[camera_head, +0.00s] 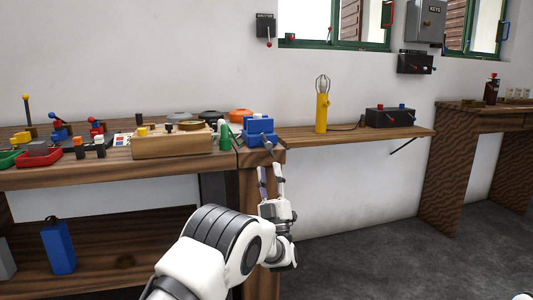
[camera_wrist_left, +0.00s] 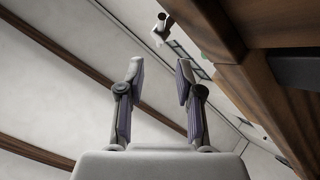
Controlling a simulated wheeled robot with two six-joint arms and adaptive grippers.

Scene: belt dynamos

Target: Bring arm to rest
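My left gripper (camera_head: 271,182) is raised in front of the right end of the workbench, just below the blue vise (camera_head: 259,131). Its two fingers stand apart with nothing between them. In the left wrist view the same fingers (camera_wrist_left: 158,95) are spread and empty, with a wooden beam (camera_wrist_left: 215,30) close by at the upper right. My left arm reaches in from the bottom of the head view. My right gripper does not show; only a small white piece sits at the bottom right corner.
The workbench (camera_head: 100,177) holds coloured trays, a wooden block (camera_head: 172,144) and several small parts. A wall shelf (camera_head: 350,134) carries a yellow lamp (camera_head: 322,110) and a black box (camera_head: 390,117). A blue can (camera_head: 58,247) stands on the lower shelf. Floor is clear at right.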

